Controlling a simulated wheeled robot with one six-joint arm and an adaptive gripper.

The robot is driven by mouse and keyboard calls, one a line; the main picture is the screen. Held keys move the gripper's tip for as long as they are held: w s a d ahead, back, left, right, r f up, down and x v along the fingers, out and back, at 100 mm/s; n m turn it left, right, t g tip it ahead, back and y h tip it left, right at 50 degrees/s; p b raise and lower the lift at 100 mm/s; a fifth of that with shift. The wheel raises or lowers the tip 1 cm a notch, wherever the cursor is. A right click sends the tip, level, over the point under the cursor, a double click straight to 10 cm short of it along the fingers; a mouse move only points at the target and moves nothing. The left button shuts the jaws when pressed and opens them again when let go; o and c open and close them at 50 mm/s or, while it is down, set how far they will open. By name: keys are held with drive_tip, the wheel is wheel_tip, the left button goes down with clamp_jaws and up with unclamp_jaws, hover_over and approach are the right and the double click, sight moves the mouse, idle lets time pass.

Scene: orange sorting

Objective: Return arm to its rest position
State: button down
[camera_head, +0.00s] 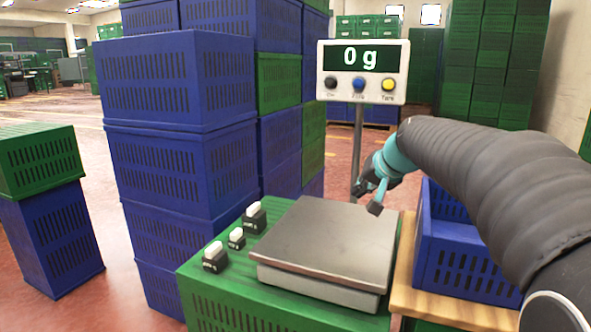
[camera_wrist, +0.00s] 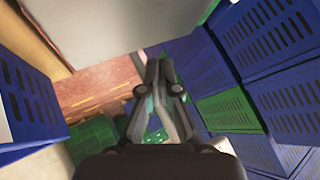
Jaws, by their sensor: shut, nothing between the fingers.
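My gripper (camera_head: 374,207) hangs at the end of my grey-sleeved arm, just above the back right corner of the scale's bare metal plate (camera_head: 325,240). In the wrist view my gripper (camera_wrist: 158,62) shows its two dark fingers closed together at the tips with nothing between them. The scale display (camera_head: 362,58) stands on a post behind the plate and reads 0 g. My arm reaches in from the right edge over a blue crate. I cannot tell the exact gap between fingers and plate.
A blue crate (camera_head: 462,262) stands on a wooden surface (camera_head: 437,306) under my arm. Tall stacks of blue crates (camera_head: 180,85) rise at the left. Open floor (camera_head: 70,115) lies beyond.

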drive_tip(key=s+f+n+g+h+p, duration=0.1)
drive_tip(key=s+f+p, duration=0.1)
drive_tip(key=s, duration=0.9)
drive_tip(key=s+f+n+g+h+p, duration=0.1)
drive_tip(key=s+f+p, duration=0.1)
drive_tip(key=s, duration=0.9)
drive_tip(key=s+f+n+g+h+p, duration=0.1)
drive_tip(key=s+p, duration=0.3)
drive_tip(key=s, duration=0.8)
drive_tip(key=shift+d+f+p, duration=0.2)
drive_tip(key=shift+f+p, duration=0.15)
drive_tip(key=shift+f, duration=0.2)
